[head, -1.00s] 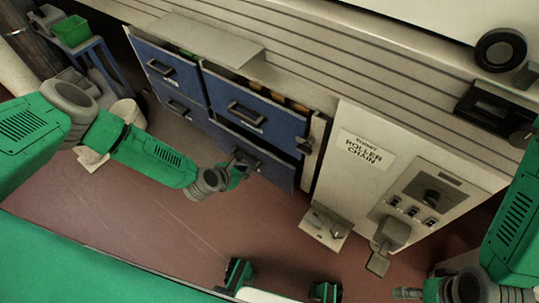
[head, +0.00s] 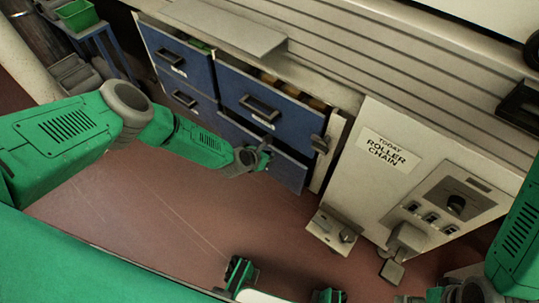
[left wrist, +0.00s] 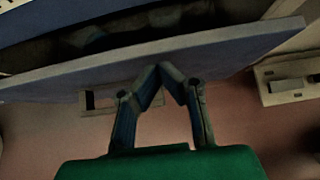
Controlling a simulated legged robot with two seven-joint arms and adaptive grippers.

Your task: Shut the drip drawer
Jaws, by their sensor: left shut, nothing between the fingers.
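The lower right blue drawer (head: 290,172) of the cabinet stands out a little; no label marks it as the drip drawer. My left gripper (head: 265,154) is shut and empty at its front, by the handle area, which the gripper partly hides. In the left wrist view the closed fingertips (left wrist: 161,68) are at the drawer's front panel (left wrist: 230,48), with a dark opening behind its top edge; I cannot tell if they touch. My right gripper (head: 425,298) is only partly in view at the bottom right, its fingers cut off by the picture edge.
The upper right drawer (head: 262,101) shows orange contents at its top. Two more blue drawers (head: 180,66) are at left. A white control box labelled "roller chain" (head: 388,152) stands right of the cabinet, with a grey bracket (head: 334,230) beside it.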

